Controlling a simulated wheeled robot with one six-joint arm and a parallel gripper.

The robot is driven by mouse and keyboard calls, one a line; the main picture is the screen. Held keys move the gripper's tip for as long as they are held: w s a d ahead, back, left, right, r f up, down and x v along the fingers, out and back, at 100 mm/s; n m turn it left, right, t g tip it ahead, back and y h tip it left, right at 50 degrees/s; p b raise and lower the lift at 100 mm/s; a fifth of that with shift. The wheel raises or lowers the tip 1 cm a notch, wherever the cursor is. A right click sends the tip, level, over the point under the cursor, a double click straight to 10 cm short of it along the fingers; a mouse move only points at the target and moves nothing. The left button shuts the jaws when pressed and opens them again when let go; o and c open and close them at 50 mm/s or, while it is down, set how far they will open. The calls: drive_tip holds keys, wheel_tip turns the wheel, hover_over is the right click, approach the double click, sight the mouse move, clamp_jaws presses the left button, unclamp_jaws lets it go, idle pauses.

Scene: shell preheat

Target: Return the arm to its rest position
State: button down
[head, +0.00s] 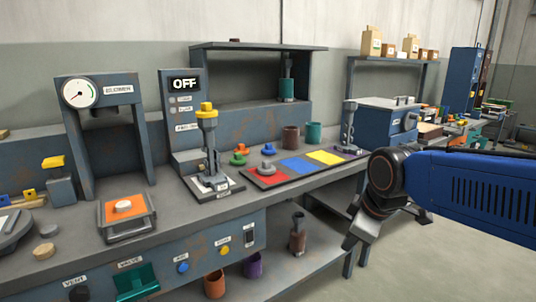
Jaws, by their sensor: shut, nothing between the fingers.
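My gripper (358,235) hangs from the blue arm (470,190) at the right of the head view. It points down and to the left, in front of the bench's right part. Its fingers are together and hold nothing. It is apart from the bench edge as far as I can see, though the exact gap is hard to judge.
The bench (150,225) runs along the left and middle. It carries a gauge press (100,90), a unit reading OFF (184,84), a yellow-topped stand (208,140) and a coloured tray (255,183). A lower shelf (275,265) holds cups. Open floor (420,265) lies below the arm.

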drive_tip(key=s+d+f+m, duration=0.3)
drive_tip(key=s+d+m, duration=0.1)
drive_tip(key=s, duration=0.3)
drive_tip(key=s+d+f+m+h, duration=0.1)
drive_tip(key=s+d+f+m, duration=0.2)
drive_tip(key=s+d+m, duration=0.2)
drive_tip(key=s+m, duration=0.2)
drive_tip(key=shift+s+d+f, duration=0.2)
drive_tip(key=shift+s, duration=0.1)
